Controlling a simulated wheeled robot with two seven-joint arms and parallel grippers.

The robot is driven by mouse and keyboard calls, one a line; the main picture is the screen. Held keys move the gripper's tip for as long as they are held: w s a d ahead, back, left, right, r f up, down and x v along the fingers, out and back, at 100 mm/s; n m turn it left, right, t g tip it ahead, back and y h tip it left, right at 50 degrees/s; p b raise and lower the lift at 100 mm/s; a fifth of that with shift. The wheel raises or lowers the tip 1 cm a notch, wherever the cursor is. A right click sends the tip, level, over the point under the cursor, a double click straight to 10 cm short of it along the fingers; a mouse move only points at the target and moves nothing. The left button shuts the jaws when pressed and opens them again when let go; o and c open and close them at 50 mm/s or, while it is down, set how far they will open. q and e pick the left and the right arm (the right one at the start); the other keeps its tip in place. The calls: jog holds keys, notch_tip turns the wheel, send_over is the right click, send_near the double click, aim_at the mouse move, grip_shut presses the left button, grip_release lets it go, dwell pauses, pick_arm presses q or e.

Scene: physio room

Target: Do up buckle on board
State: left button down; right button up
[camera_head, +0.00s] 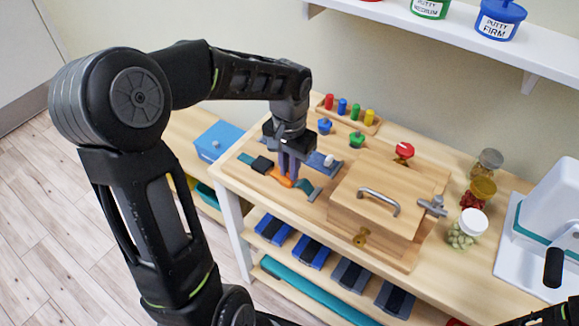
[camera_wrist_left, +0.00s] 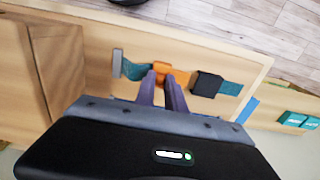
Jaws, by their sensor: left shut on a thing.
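The board (camera_head: 318,205) lies on the table with a teal strap (camera_head: 307,188) on it. The strap's other part shows beyond the black buckle half (camera_head: 263,164). My left gripper (camera_head: 289,178) points down and is shut on the orange buckle half (camera_head: 281,179). In the left wrist view, the orange half (camera_wrist_left: 180,75) sits at the fingertips (camera_wrist_left: 163,82), close beside the black half (camera_wrist_left: 207,84). Teal strap (camera_wrist_left: 231,88) runs out from the black half. My right gripper is not in view.
A wooden box with a metal handle (camera_head: 379,199) stands right of the strap. Coloured pegs (camera_head: 342,106) are behind, and jars (camera_head: 466,228) and a white device (camera_head: 545,222) are to the right. A blue box (camera_head: 218,141) is at the left.

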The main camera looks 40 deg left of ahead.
aim_at(274, 170)
pick_arm(q)
jog(key=a, duration=0.4)
jog(key=shift+a+r+p, duration=0.1)
jog(key=shift+a+p, duration=0.25)
jog(key=c, duration=1.4)
grip_release()
notch_tip(274, 170, up, 8)
jog(key=shift+s+f, duration=0.1)
jog(key=shift+f, duration=0.1)
